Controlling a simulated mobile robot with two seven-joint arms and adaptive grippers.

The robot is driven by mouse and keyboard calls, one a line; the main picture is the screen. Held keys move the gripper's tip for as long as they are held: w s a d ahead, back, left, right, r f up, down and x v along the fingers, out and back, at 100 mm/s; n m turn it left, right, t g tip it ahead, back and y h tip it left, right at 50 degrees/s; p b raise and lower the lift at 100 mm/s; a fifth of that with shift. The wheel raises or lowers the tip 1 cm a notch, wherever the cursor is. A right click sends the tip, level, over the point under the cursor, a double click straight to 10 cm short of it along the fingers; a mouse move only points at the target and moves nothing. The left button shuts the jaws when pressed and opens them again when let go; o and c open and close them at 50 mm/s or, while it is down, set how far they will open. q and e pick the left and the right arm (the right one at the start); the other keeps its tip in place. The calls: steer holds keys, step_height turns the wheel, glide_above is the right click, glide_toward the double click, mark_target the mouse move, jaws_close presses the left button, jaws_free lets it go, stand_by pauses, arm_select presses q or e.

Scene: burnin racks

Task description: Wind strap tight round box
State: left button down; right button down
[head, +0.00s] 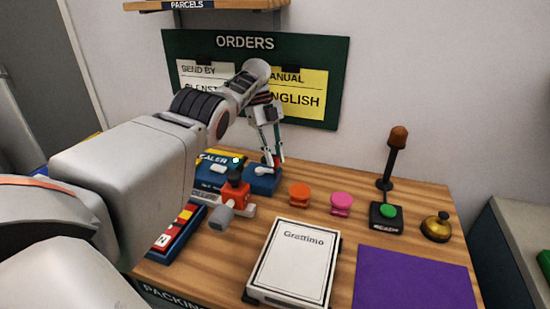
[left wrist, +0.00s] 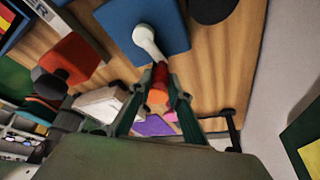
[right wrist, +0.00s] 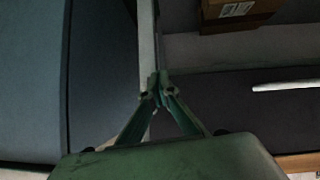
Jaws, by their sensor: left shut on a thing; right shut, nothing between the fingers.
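A white box labelled Grattimo (head: 293,262) lies on the wooden table; no strap can be made out clearly on it. Behind it a blue crank base (head: 262,184) carries a white crank arm (head: 263,171), which also shows in the left wrist view (left wrist: 148,42). My left gripper (head: 272,155) points down at the crank. In the left wrist view its fingers (left wrist: 163,98) are shut on the red crank knob (left wrist: 158,76). My right gripper (right wrist: 156,85) is shut and empty, away from the table; it is not in the head view.
A red tape dispenser (head: 235,194) stands left of the crank. Orange (head: 299,194) and pink (head: 341,203) spools, a green button post (head: 386,212) and a brass bell (head: 437,228) stand to the right. A purple mat (head: 415,280) lies bare at front right.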

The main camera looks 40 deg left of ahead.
stand_by(0.3)
arm_select(q)
steer(key=c, duration=1.9)
jaws_free()
step_height(320, 180, up, 8)
steer(key=shift+d+r, duration=0.1)
steer(key=shift+r, duration=0.15)
steer(key=shift+v, duration=0.75)
steer(key=shift+s, duration=0.2)
